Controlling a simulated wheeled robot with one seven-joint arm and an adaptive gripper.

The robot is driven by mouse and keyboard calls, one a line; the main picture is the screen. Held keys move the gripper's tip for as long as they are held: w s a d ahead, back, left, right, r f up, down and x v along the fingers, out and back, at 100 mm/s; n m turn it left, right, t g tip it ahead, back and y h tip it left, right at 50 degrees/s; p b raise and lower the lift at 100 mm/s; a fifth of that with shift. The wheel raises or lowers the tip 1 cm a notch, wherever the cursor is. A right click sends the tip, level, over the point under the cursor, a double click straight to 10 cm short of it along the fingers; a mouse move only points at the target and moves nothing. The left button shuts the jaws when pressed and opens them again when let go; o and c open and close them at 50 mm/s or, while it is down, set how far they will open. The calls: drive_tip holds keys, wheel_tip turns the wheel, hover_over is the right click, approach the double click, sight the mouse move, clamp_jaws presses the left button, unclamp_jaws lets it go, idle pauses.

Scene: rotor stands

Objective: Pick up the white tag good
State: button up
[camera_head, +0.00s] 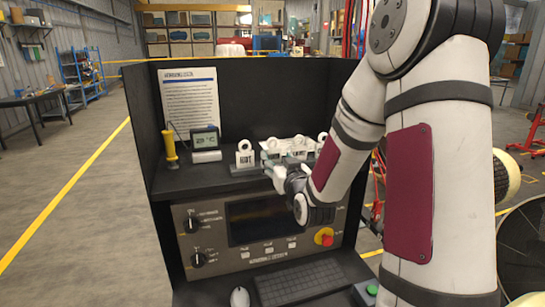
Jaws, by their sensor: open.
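Several white tags with ring-shaped tops stand in a row on the black shelf of the workstation. The leftmost tag (244,156) stands upright in a dark holder and has dark lettering too small to read surely. More white tags (299,146) stand to its right, partly hidden by my gripper and arm. I cannot tell which one reads "good". My gripper (268,161) is open at the shelf's front, just right of the leftmost tag and in front of the others. Its fingers are small and partly blend with the tags; I see nothing held.
A printed sheet (191,106) is on the back panel. A yellow handheld tool (169,146) and a small display unit (206,143) stand left on the shelf. Below are a control panel (211,240) with knobs and a red button, a keyboard (300,283) and a mouse (239,297).

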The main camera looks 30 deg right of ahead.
sight(273, 155)
drive_tip(key=x, duration=0.4)
drive_tip(key=shift+w+f, duration=0.2)
drive_tip(key=c, duration=0.7)
drive_tip(key=shift+o, duration=0.2)
drive_tip(key=shift+r, duration=0.1)
